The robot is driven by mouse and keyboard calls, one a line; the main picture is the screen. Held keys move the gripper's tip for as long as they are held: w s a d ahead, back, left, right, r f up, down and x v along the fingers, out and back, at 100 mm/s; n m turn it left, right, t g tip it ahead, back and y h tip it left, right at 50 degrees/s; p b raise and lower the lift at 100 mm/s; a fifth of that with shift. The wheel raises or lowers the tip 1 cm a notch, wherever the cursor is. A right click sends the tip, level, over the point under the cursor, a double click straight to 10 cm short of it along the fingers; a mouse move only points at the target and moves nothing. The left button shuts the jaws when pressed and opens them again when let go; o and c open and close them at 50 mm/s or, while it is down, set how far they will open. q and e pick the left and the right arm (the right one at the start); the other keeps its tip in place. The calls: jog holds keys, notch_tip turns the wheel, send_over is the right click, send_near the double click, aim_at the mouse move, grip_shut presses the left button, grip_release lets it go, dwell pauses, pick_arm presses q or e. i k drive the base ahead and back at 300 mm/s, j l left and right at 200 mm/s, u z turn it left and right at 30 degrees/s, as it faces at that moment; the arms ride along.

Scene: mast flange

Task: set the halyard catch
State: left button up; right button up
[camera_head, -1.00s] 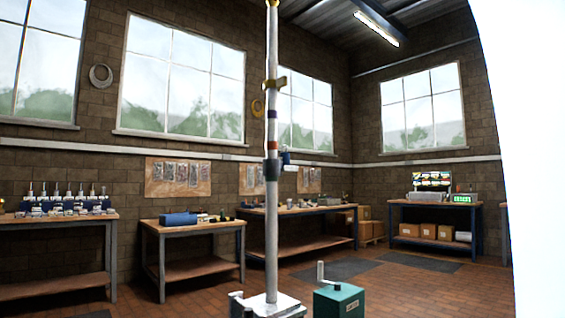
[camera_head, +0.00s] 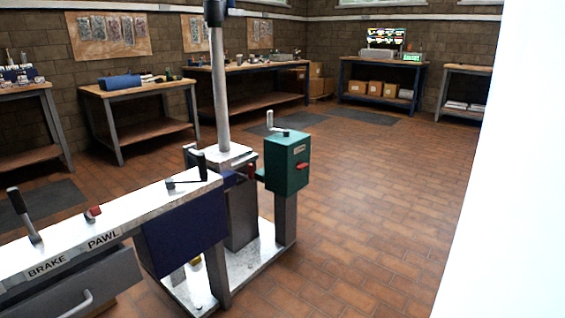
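The pale mast (camera_head: 220,90) stands on a white-topped block on a metal base plate (camera_head: 265,250); its upper part is out of view. A dark collar (camera_head: 214,12) wraps it at the top edge. A green box (camera_head: 288,163) with an upright crank handle (camera_head: 269,119) and a red lever (camera_head: 302,167) stands right of the mast. A white-topped bench (camera_head: 130,215) carries the labels BRAKE (camera_head: 47,267) and PAWL (camera_head: 103,240), a black-handled lever (camera_head: 25,215) and a small red-tipped lever (camera_head: 93,213). I cannot tell which part is the halyard catch. Neither gripper shows.
Work benches (camera_head: 140,88) line the back wall, with cardboard boxes (camera_head: 382,89) under one at the right. The brick floor (camera_head: 370,200) right of the green box is clear. A drawer handle (camera_head: 77,303) sticks out of the front bench. A blank white shape covers the right edge.

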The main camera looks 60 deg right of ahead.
aim_at(301, 166)
jog(key=z, duration=2.05)
jog(key=i+l+u, duration=0.2)
jog(key=i, duration=0.6)
jog(key=i+j, duration=0.05)
jog(key=j, duration=0.05)
